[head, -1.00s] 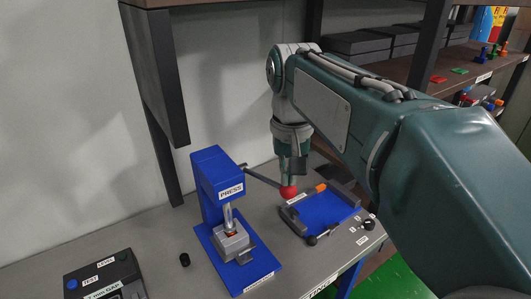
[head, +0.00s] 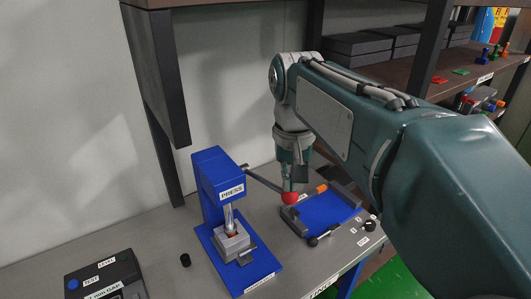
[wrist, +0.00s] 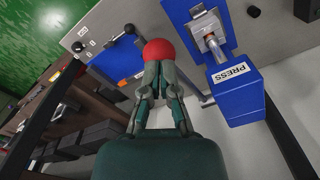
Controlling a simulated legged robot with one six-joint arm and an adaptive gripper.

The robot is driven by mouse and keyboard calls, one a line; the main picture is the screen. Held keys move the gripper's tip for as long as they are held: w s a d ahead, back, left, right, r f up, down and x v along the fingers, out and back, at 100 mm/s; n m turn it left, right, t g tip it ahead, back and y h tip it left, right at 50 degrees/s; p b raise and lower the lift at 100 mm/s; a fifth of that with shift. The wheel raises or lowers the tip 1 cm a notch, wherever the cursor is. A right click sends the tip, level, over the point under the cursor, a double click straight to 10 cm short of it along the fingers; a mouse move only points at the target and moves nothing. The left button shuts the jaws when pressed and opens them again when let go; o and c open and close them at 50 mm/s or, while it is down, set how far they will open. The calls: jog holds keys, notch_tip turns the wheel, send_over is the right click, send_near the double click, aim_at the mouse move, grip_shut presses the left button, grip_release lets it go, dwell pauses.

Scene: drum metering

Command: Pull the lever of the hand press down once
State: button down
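The blue hand press (head: 211,180), labelled PRESS, stands upright on the bench; it also shows in the wrist view (wrist: 236,98). Its dark lever (head: 266,180) slopes down to the right and ends in a red ball knob (head: 289,198). The ram reaches down to a grey block (head: 232,241) on the press base. My gripper (head: 288,187) points down onto the knob. In the wrist view, my gripper's fingers (wrist: 159,67) are together, with the red knob (wrist: 159,51) just beyond their tips, apparently touching. The knob is wider than the closed tips and is not between them.
A blue tray fixture (head: 325,211) with grey edges lies right of the press, below the knob. A dark test box (head: 105,278) and a small black cap (head: 185,260) lie to the left. A shelf with dark boxes (head: 358,46) is behind my arm.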

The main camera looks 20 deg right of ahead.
aim_at(292, 198)
jog(key=shift+s+d+f, duration=0.1)
jog(key=shift+s+f, duration=0.1)
jog(key=shift+f, duration=0.7)
jog(key=shift+s+d+f, duration=0.1)
jog(key=shift+s+f, duration=0.05)
jog(key=shift+f, duration=0.75)
dwell(1.1)
jog(key=shift+s+a+f, duration=0.1)
jog(key=shift+f, duration=2.1)
dwell(1.8)
